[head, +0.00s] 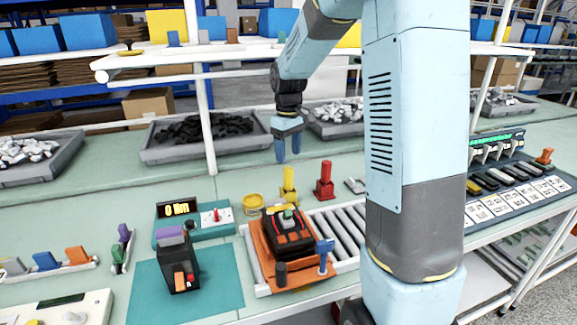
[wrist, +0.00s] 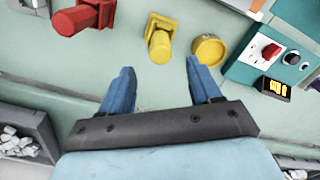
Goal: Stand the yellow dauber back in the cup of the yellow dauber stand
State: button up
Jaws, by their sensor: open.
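A yellow upright piece (head: 289,187), with a square base and a post, stands on the green bench. It looks like the yellow dauber stand with the yellow dauber upright in it, but I cannot clearly tell dauber from cup. It also shows in the wrist view (wrist: 159,42), just beyond my fingertips and between their lines. A round yellow dish (head: 252,203) sits beside it, also in the wrist view (wrist: 209,49). My gripper (head: 288,155) is open and empty, with blue fingers pointing down, above the bench behind the yellow piece. It also shows in the wrist view (wrist: 160,72).
A similar red piece (head: 325,182) stands close on the right. A teal box with a display (head: 180,210) is on the left. An orange tray (head: 262,272) and rollers (head: 338,225) lie in front. Grey bins (head: 155,152) line the back under a white shelf.

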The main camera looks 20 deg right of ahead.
notch_tip(320, 180, up, 4)
jog(key=shift+r, duration=0.25)
dwell(0.5)
jog(key=s+r+m+t, duration=0.2)
jog(key=s+r, duration=0.2)
jog(key=s, duration=0.4)
jog(key=s+r+m+t, duration=0.1)
jog(key=s+r, duration=0.3)
jog(key=s, duration=0.4)
jog(key=s+m+t, duration=0.2)
jog(key=s+m, duration=0.1)
jog(key=s, duration=1)
jog(key=shift+s+a+f+t, duration=0.15)
jog(key=shift+s+f+t, duration=0.15)
jog(key=shift+s, duration=0.1)
